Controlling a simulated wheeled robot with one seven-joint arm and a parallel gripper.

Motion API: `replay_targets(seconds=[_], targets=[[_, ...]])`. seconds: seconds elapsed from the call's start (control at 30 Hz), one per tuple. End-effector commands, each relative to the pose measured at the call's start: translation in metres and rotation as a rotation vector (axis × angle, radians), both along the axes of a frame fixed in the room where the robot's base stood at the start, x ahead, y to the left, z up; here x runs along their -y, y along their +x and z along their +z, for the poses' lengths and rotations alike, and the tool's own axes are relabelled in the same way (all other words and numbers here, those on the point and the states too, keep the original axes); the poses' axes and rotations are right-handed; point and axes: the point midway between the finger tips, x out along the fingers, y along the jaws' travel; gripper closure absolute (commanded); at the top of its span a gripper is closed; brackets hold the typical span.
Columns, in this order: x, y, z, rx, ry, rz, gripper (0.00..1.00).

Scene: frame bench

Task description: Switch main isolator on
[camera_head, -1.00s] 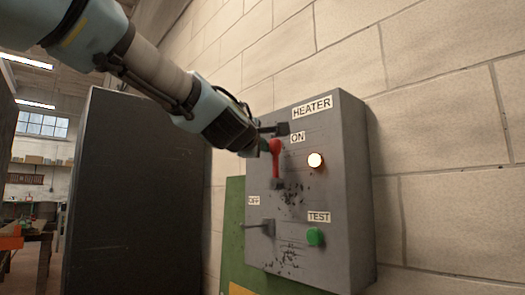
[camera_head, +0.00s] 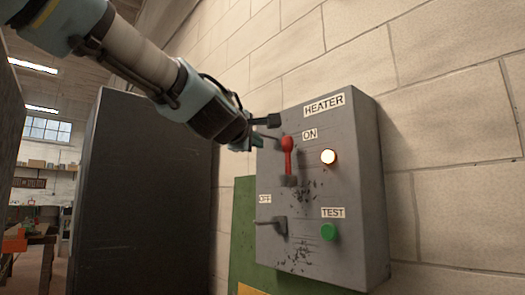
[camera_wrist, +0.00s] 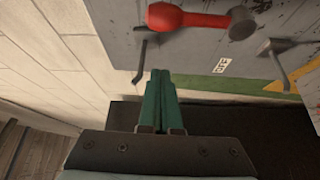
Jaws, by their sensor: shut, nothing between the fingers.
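A grey box (camera_head: 350,200) labelled HEATER is on the block wall. Its red lever (camera_head: 288,155) points up beside the ON label (camera_head: 309,134); the OFF label (camera_head: 265,199) is lower left. The red lever also shows in the wrist view (camera_wrist: 185,18). A round lamp (camera_head: 328,157) right of the lever is lit white. My gripper (camera_head: 255,143) is just left of the lever, apart from it. In the wrist view its green fingers (camera_wrist: 160,74) are together and empty. No label reading main isolator is seen.
A green button (camera_head: 328,232) sits under the TEST label. Small dark handles stick out above the lever (camera_head: 268,121) and at lower left (camera_head: 270,222). A tall dark cabinet (camera_head: 145,200) stands to the left. A green panel (camera_head: 243,235) is behind the box.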

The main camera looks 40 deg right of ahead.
Motion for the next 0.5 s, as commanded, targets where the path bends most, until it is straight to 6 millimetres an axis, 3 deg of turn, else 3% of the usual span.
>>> replay_targets(seconds=[0.2,0.5], targets=[[-0.033,-0.018,0.0,0.003,-0.002,-0.001,1.0],[-0.047,-0.025,0.0,0.0,0.0,-0.001,1.0]])
